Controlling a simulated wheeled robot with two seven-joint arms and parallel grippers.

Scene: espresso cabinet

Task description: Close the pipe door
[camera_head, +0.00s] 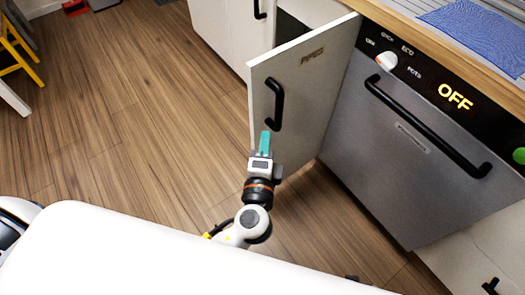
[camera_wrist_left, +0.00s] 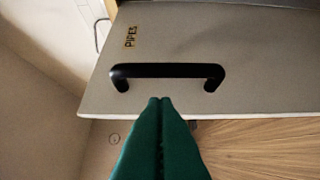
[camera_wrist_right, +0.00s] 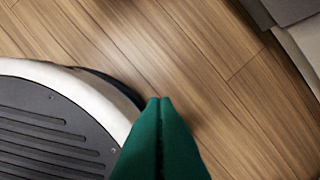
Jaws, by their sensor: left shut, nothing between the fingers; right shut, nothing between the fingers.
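The pipe door (camera_head: 312,85) stands swung open from the cabinet in the head view, with a "PIPES" label and a black vertical handle (camera_head: 275,104). My left gripper (camera_head: 265,140) is shut and empty, at the lower end of the handle, in front of the door's outer face. In the left wrist view, the door (camera_wrist_left: 250,50) and its handle (camera_wrist_left: 167,70) lie just beyond the green fingertips (camera_wrist_left: 160,100); I cannot tell whether they touch the door. My right gripper (camera_wrist_right: 159,100) is shut and empty above the floor in the right wrist view.
A dishwasher (camera_head: 400,140) with a black handle and an "OFF" display stands right of the door. A blue cloth (camera_head: 478,35) lies on the counter. A yellow stool (camera_head: 18,45) stands far left. The wooden floor (camera_head: 130,110) left of the door is clear.

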